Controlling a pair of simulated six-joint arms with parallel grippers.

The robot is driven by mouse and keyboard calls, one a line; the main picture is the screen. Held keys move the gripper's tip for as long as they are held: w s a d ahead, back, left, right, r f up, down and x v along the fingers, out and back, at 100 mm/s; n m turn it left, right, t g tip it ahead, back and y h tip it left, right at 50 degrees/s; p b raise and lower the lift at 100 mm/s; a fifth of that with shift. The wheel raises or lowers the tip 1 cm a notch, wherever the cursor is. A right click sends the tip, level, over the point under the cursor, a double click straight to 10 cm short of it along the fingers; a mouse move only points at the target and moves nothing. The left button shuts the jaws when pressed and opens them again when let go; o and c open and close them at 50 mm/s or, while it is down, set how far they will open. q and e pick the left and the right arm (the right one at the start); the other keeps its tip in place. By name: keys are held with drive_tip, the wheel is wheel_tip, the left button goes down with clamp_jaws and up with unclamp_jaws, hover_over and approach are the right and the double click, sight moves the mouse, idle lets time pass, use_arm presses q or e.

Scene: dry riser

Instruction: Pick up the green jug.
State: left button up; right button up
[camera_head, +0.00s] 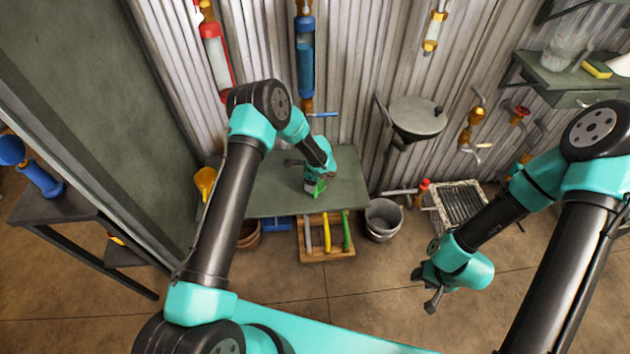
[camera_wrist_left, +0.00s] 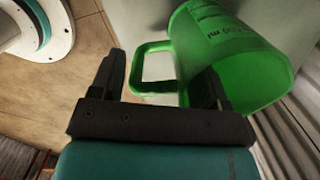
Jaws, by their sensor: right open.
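The green jug (camera_head: 314,187) stands on a grey-green bench (camera_head: 346,191), mostly hidden beneath my left gripper in the head view. In the left wrist view the jug (camera_wrist_left: 232,55) is large, with dark lettering on its side and its handle (camera_wrist_left: 137,70) toward the left. My left gripper (camera_wrist_left: 162,85) is open, with its fingers apart. The handle shows between the fingertips, and the right finger overlaps the jug's body; contact cannot be told. My right gripper (camera_head: 431,289) is open and empty, over the floor to the right of the bench.
A round grey basin (camera_head: 418,117) and valves (camera_head: 472,130) are on the corrugated wall. A grated drain box (camera_head: 460,203) sits at right.

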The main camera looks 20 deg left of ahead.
use_arm(q)
drive_tip(key=c, duration=1)
drive_tip(key=shift+o, duration=0.2)
wheel_tip(320, 180, up, 4)
drive_tip(key=shift+s+f, duration=0.1)
drive_tip(key=shift+f, duration=0.05)
drive_tip(key=s+d, duration=0.1)
drive_tip(key=s, duration=0.4)
drive_tip(key=s+d+r, duration=0.1)
drive_tip(key=s+d, duration=0.1)
drive_tip(key=s, duration=0.3)
drive_tip(key=s+d, duration=0.1)
drive_tip(key=s, duration=0.4)
drive_tip(key=shift+s+d+r, duration=0.15)
drive_tip(key=shift+d, duration=0.05)
